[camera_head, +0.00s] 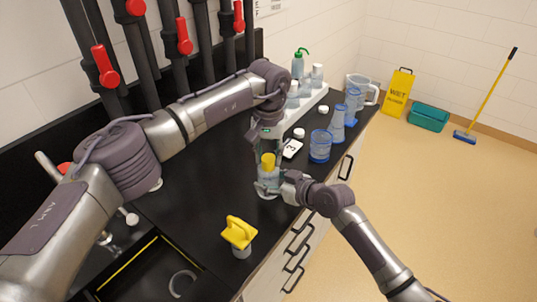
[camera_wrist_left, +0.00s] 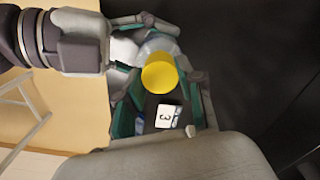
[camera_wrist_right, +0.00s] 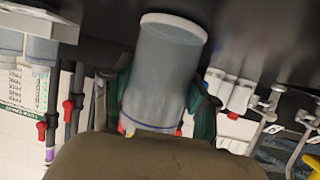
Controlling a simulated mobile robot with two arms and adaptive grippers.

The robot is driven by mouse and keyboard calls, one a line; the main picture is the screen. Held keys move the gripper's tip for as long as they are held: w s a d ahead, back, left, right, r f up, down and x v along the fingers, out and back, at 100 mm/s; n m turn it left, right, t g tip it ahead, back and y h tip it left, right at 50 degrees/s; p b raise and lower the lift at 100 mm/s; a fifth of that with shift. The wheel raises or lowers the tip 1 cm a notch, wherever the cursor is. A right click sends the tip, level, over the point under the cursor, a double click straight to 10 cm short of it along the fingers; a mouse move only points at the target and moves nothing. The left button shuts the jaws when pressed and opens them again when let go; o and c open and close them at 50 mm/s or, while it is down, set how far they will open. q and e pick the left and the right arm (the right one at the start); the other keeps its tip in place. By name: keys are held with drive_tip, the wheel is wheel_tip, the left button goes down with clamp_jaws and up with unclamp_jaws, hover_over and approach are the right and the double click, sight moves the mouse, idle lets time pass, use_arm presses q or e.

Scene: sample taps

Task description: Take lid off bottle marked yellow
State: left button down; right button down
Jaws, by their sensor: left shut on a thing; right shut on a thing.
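The clear bottle (camera_head: 268,183) with the yellow lid (camera_head: 268,160) is upright near the counter's front edge. My left gripper (camera_head: 268,150) comes down from above and is shut on the lid, which also shows in the left wrist view (camera_wrist_left: 160,76). My right gripper (camera_head: 268,188) is shut around the bottle's body from the side. In the right wrist view the bottle (camera_wrist_right: 160,75) lies between the green finger pads. The lid is at the bottle's top; I cannot tell whether a gap separates them.
A yellow-handled piece (camera_head: 239,232) stands nearer on the black counter. A card marked 3 (camera_head: 292,149), a blue-tinted beaker (camera_head: 320,146) and flasks (camera_head: 338,124) stand beyond. A white rack (camera_head: 309,98) holds bottles at the back. Pipes with red taps (camera_head: 104,66) line the wall.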

use_arm(q)
drive_tip(key=n, duration=1.3)
drive_tip(key=shift+n, duration=0.4)
drive_tip(key=n, duration=1.4)
drive_tip(key=shift+n, duration=0.4)
drive_tip(key=n, duration=0.7)
drive_tip(key=shift+r, duration=0.1)
drive_tip(key=n, duration=1.8)
